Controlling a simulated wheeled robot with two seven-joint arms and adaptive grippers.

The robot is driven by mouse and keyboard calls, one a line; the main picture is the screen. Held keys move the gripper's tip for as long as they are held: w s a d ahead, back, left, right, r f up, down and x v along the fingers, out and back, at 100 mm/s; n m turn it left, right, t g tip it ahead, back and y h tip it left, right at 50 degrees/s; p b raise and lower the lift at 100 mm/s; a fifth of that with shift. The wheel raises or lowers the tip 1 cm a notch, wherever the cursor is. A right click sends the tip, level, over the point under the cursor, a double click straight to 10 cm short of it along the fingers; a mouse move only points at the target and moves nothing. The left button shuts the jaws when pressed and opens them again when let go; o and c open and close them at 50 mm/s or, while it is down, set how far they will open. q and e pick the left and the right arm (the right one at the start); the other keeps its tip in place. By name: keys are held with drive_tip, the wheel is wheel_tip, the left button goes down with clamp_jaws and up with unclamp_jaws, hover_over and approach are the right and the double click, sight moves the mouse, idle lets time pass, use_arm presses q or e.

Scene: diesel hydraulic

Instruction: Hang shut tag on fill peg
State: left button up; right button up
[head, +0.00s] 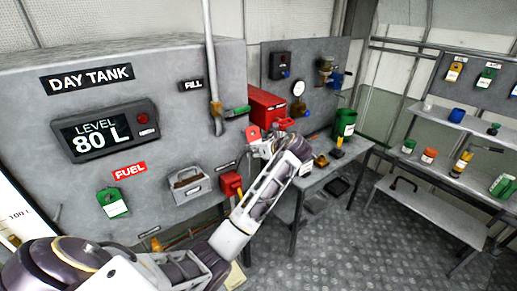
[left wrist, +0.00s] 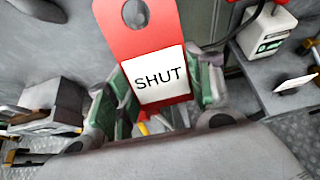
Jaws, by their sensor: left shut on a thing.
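My left gripper (head: 264,142) is in front of the right end of the grey day tank (head: 180,140). It is shut on a red tag (head: 253,133) with a hole at its top. In the left wrist view the tag (left wrist: 145,45) stands upright between the green-padded fingers (left wrist: 155,110), its white SHUT label facing the camera. The FILL sign (head: 191,85) is on the tank's upper right, beside a vertical pipe with a green-handled valve (head: 237,112). I cannot make out the fill peg. My right gripper is not in view.
A green tag (head: 113,203) hangs low on the tank. A red toolbox (head: 266,106) and a green can (head: 345,123) stand on the bench behind.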

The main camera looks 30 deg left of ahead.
use_arm(q)
drive_tip(key=shift+w+a+f, duration=0.15)
drive_tip(key=shift+a+f, duration=0.3)
drive_tip(key=shift+f, duration=0.4)
drive_tip(key=shift+w+a+f+t+y, duration=0.2)
drive_tip(key=shift+a+y, duration=0.25)
drive_tip(key=shift+a, duration=0.05)
drive_tip(key=shift+w+a+f+t+y, duration=0.15)
drive_tip(key=shift+w+a+t+y, duration=0.05)
drive_tip(key=shift+a+y, duration=0.25)
drive_tip(key=shift+w+a+f+t+y+b, duration=0.15)
drive_tip(key=shift+w+a+t+y+b, duration=0.15)
drive_tip(key=shift+a+y, duration=0.3)
drive_tip(key=shift+w+a+f+y+b, duration=0.1)
drive_tip(key=shift+a+y+b, duration=0.25)
drive_tip(key=shift+y, duration=0.05)
drive_tip(key=shift+a, duration=0.15)
drive_tip(key=shift+w+a+f+t+y+b, duration=0.1)
drive_tip(key=shift+w+a+t+y+b, duration=0.1)
drive_tip(key=shift+a+t+y+b, duration=0.25)
drive_tip(key=shift+w+a+y, duration=0.15)
drive_tip(key=shift+a+y, duration=0.1)
drive_tip(key=shift+y, duration=0.2)
drive_tip(key=shift+f+p, duration=0.1)
drive_tip(key=shift+p, duration=0.2)
idle(0.7)
